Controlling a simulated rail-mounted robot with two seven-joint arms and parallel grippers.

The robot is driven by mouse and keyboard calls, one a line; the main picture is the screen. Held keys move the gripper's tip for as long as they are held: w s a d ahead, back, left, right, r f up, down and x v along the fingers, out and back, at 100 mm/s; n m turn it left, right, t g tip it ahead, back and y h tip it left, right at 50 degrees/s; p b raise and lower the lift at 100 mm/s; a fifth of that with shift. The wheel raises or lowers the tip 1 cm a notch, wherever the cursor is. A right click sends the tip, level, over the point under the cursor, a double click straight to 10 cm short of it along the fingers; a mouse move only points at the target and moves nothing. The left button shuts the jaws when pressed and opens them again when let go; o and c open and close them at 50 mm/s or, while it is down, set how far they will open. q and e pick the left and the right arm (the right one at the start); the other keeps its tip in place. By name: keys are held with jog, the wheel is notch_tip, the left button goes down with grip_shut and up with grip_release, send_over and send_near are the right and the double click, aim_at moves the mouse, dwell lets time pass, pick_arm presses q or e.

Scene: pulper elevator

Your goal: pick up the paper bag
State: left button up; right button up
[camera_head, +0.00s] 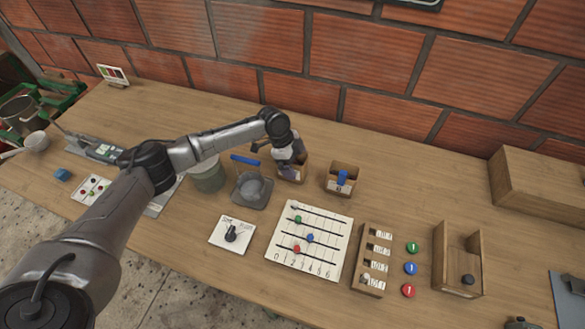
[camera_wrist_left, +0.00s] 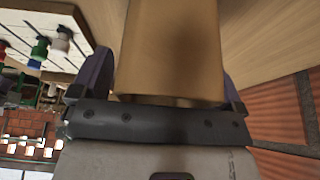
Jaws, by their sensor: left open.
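A brown paper bag (camera_head: 297,174) stands on the wooden table near the middle, partly hidden behind my left gripper (camera_head: 287,158). In the left wrist view the bag (camera_wrist_left: 172,45) fills the space between the two fingers of the left gripper (camera_wrist_left: 165,85). The fingers are open, one on each side of the bag. I cannot tell whether either finger touches it. A second brown container (camera_head: 341,181) with a white label and a blue clip or scoop stands just to the right. My right gripper is not clearly in view.
A grey tray with a blue-handled tool (camera_head: 252,190) and a round grey-green container (camera_head: 208,177) stand to the left. A white board with coloured pegs (camera_head: 307,243) lies in front. A wooden slotted rack (camera_head: 374,262) and an open wooden box (camera_head: 458,262) are at right. A brick wall rises behind.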

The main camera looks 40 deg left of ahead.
pick_arm(q)
jog(key=shift+c, duration=0.2)
jog(key=c, duration=1)
jog(key=shift+r, duration=0.1)
jog(key=shift+c, duration=0.2)
